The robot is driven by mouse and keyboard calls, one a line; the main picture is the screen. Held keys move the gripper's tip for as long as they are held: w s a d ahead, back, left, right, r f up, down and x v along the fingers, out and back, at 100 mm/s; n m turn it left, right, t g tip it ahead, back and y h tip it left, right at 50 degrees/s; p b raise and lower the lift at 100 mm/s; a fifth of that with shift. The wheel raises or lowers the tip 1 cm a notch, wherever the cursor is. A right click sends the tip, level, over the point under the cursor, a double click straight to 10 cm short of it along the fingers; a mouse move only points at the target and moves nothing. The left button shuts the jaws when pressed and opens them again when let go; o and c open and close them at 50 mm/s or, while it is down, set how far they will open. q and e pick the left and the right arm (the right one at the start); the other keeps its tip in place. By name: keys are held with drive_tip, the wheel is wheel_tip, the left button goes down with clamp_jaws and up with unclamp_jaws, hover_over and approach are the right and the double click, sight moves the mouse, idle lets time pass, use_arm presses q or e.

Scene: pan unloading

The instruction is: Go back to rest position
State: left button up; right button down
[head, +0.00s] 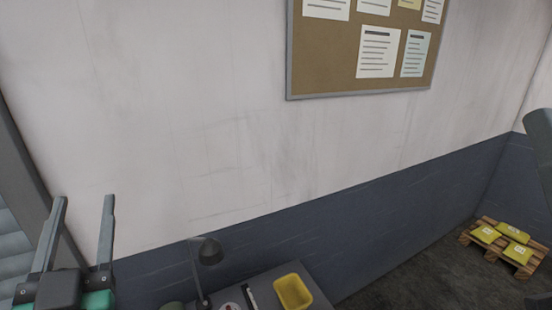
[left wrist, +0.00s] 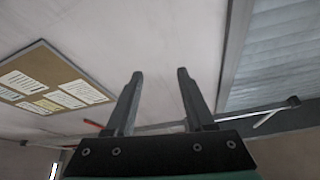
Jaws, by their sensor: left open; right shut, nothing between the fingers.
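My left gripper (head: 83,202) is raised at the lower left of the head view, its two grey fingers pointing up and apart. Nothing is between them. The left wrist view shows the same open, empty fingers (left wrist: 160,75) against the wall and ceiling. My right gripper's fingers are not in view. A grey rounded shape cut off at the right edge of the head view may be part of my right arm. No pan is visible in either view.
A table (head: 318,298) at the bottom of the head view bears a yellow bin (head: 293,292) and a dark lamp (head: 208,252). A wooden pallet (head: 464,238) with yellow packages stands at the right. A notice board (head: 330,75) hangs on the wall. The air around the left gripper looks clear.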

use_arm(q)
drive_tip(key=s+d+r+m+t+h, duration=0.2)
drive_tip(key=s+d+r+t+h, duration=0.4)
drive_tip(key=s+r+h, duration=0.55)
wheel_tip(320, 180, up, 13)
drive_tip(key=w+d+p, duration=0.1)
drive_tip(key=p, duration=1.1)
drive_tip(key=shift+w+y, duration=0.3)
drive_tip(key=shift+y, duration=0.15)
use_arm(e)
wheel_tip(320, 180, up, 11)
drive_tip(key=shift+r, duration=0.1)
